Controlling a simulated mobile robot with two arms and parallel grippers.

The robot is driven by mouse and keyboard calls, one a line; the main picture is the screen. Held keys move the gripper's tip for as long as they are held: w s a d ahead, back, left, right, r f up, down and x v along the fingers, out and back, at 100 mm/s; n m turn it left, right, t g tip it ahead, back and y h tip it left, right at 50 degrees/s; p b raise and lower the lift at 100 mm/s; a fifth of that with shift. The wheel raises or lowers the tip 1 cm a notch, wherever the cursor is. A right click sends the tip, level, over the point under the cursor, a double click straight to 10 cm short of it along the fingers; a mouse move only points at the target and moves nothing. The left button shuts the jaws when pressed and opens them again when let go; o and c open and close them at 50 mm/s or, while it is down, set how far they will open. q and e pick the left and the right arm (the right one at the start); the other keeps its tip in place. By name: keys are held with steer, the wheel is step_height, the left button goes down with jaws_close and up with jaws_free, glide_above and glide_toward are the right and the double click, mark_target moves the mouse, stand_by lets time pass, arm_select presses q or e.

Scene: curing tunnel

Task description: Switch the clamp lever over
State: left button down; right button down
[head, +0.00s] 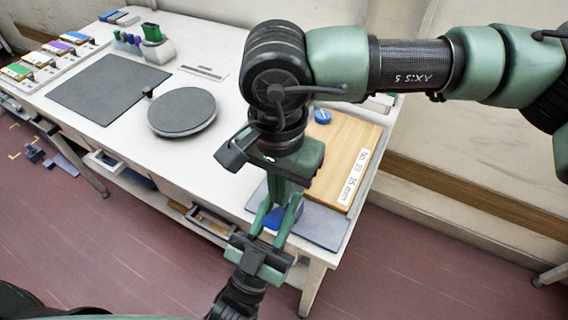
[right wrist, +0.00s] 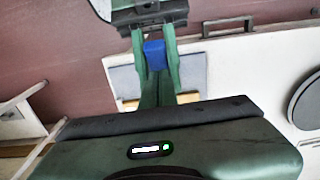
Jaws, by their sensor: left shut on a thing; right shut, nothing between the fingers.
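A blue piece (head: 285,216), probably part of the clamp lever, shows between the green fingers of my left gripper (head: 279,208). It also appears in the right wrist view (right wrist: 155,55). My left gripper comes up from the bottom and is shut on it above the table's front right corner. My right gripper (head: 280,192) points down from above, shut and empty, with its fingers close to the left fingers. I cannot tell whether they touch. Most of the held thing is hidden by the fingers.
A wooden board (head: 345,170) labelled 35 mm and a grey mat (head: 325,233) lie below the grippers. A round dark turntable (head: 183,111) and a dark square mat (head: 97,88) lie to the left on the white table (head: 130,138). Colored bins (head: 50,56) stand far left.

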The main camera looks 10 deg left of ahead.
mark_target(275, 216)
steer(key=shift+s+a+f, duration=0.2)
steer(key=shift+s+f, duration=0.35)
steer(key=shift+f, duration=0.15)
arm_select(q)
steer(key=shift+r, duration=0.15)
arm_select(e)
steer(key=shift+s+a+f, duration=0.15)
steer(key=shift+s+f, duration=0.45)
steer(key=shift+s, duration=0.05)
arm_select(q)
steer(key=c, duration=1.1)
jaws_free()
arm_select(e)
steer(key=shift+w, duration=0.2)
